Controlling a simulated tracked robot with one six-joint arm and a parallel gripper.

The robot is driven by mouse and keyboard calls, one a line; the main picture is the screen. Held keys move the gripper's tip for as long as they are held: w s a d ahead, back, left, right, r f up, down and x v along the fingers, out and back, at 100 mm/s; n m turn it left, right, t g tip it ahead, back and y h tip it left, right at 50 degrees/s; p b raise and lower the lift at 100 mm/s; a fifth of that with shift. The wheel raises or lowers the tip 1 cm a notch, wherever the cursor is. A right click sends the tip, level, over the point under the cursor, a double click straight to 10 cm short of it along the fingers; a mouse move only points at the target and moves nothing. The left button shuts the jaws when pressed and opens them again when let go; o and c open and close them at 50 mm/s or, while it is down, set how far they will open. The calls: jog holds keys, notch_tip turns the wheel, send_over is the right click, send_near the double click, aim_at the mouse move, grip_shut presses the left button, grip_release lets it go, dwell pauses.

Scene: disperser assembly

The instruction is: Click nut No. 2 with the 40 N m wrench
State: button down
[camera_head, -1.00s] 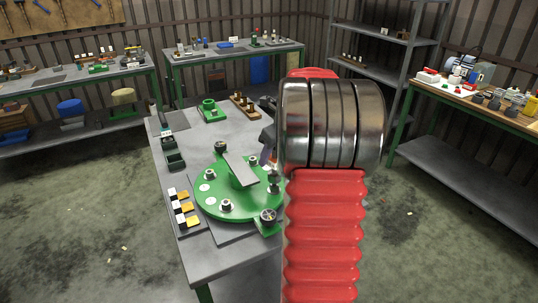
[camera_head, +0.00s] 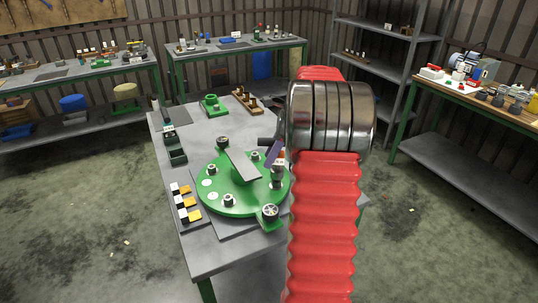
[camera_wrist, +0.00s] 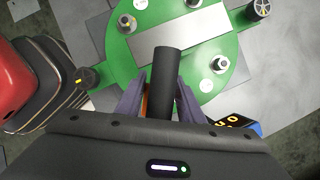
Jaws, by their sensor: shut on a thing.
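My gripper (camera_wrist: 158,98) is shut on a dark cylindrical bar (camera_wrist: 163,72), which appears to be the wrench's handle. The bar stretches over the green round plate (camera_wrist: 110,50); the wrench's working end cannot be made out. A blue and black part with yellow characters (camera_wrist: 238,124) shows right of the fingers; I cannot tell whether it belongs to the wrench. In the head view my gripper (camera_head: 274,152) is at the plate's far right, partly hidden by my arm. Nuts on studs stand around the plate, among them a front one (camera_head: 228,200) and a left one (camera_head: 212,170). Their numbers are unreadable.
A grey flat bar (camera_head: 243,164) lies across the plate's middle. A black-spoked knob (camera_head: 270,211) sits at its front edge. White, black and yellow blocks (camera_head: 186,203) and dark bins (camera_head: 175,147) line the table's left. A green fixture (camera_head: 211,105) and wooden rack (camera_head: 247,101) stand behind.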

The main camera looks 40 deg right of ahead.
aim_at(276, 183)
jog(key=n, duration=0.1)
jog(key=n+g, duration=0.1)
jog(key=n, duration=0.1)
jog(key=n+y, duration=0.1)
jog(key=n, duration=0.1)
jog(key=shift+s+a+f+g, duration=0.2)
jog(key=shift+s+g, duration=0.05)
jog(key=shift+g, duration=0.05)
jog(key=n, duration=0.1)
jog(key=n+g, duration=0.1)
jog(key=n, duration=0.1)
jog(key=n+g, duration=0.1)
jog(key=n, duration=0.1)
jog(key=shift+s+a+f+y, duration=0.1)
jog(key=shift+s+f+y, duration=0.05)
jog(key=shift+s+y, duration=0.2)
jog(key=shift+s+a, duration=0.15)
jog(key=shift+s, duration=0.05)
jog(key=shift+f, duration=1.6)
dwell(0.6)
jog(key=shift+w+m+t, duration=0.1)
jog(key=shift+m+t, duration=0.2)
jog(key=shift+m, duration=0.3)
